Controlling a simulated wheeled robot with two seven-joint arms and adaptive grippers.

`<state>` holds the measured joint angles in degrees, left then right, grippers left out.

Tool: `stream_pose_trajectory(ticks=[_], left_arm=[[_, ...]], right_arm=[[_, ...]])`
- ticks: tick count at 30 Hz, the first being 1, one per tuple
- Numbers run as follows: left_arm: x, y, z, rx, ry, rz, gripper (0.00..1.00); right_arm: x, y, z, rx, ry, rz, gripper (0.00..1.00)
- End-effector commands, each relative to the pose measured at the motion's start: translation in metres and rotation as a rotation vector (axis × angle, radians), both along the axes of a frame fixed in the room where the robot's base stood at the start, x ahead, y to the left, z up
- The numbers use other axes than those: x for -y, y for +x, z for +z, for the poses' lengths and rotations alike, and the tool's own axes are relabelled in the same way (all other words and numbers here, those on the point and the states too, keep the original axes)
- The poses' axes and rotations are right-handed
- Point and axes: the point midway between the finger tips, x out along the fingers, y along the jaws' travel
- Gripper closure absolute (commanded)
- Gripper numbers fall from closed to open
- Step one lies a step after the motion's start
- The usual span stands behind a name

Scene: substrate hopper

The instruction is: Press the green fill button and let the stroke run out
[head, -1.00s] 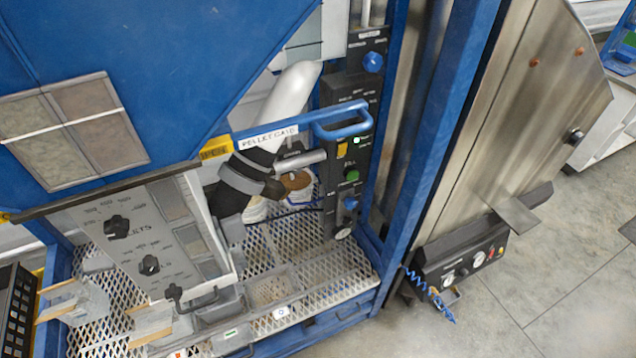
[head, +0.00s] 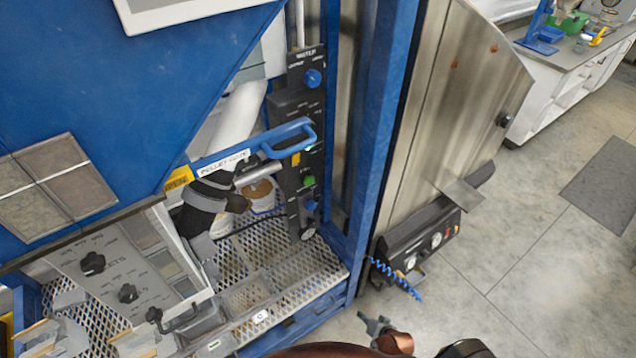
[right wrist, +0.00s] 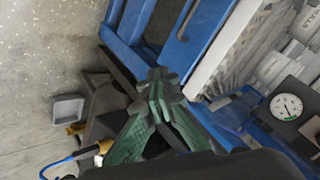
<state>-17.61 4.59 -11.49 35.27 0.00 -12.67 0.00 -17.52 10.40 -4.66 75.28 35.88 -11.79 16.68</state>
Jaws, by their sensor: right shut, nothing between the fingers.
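The green fill button (head: 308,181) sits on the black vertical control panel (head: 303,110) inside the blue frame in the head view. A yellow button is above it and a blue knob (head: 311,206) below it. My right gripper (head: 375,322) shows at the bottom of the head view, shut and empty. It is well below and to the right of the green button, apart from it. In the right wrist view the closed green-padded fingers (right wrist: 158,82) point toward the blue frame. The green button is not visible there. My left gripper is not in view.
A blue pellet-gate handle (head: 290,135) juts out in front of the panel. A blue upright post (head: 368,130) and a steel cabinet (head: 440,110) stand to the right. A coiled blue hose (head: 398,278) hangs low.

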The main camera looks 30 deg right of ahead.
Motion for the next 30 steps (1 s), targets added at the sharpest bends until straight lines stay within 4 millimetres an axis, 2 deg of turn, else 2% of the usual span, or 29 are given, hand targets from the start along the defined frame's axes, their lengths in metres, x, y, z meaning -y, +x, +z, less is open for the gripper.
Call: stream_pose_trajectory(ticks=[1,2,3,5,6,8,9,12,15,18,20,30], left_arm=[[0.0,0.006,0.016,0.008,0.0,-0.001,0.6],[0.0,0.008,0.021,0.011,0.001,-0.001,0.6],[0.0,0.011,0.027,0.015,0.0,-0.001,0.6],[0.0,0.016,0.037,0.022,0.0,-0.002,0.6],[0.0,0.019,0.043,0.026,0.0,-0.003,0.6],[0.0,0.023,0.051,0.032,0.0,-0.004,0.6],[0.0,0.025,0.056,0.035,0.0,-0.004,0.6],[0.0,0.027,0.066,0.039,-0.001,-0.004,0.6],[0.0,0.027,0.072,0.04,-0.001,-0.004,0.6],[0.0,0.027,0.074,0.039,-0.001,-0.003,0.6],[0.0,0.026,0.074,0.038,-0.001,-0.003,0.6],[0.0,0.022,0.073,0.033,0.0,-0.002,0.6]], right_arm=[[0.004,0.037,0.058,0.097,0.068,-0.052,1.0],[0.004,0.055,0.087,0.15,0.117,-0.083,1.0],[0.004,0.078,0.127,0.218,0.184,-0.119,1.0],[0.004,0.108,0.188,0.318,0.285,-0.161,1.0],[0.002,0.124,0.229,0.379,0.353,-0.18,1.0],[-0.001,0.143,0.287,0.461,0.453,-0.199,1.0],[-0.004,0.153,0.323,0.509,0.515,-0.206,1.0],[-0.013,0.167,0.4,0.602,0.651,-0.206,1.0],[-0.021,0.172,0.452,0.66,0.747,-0.197,1.0],[-0.026,0.174,0.481,0.691,0.804,-0.188,1.0],[-0.027,0.174,0.488,0.698,0.819,-0.186,1.0],[-0.028,0.175,0.491,0.702,0.826,-0.185,1.0]])
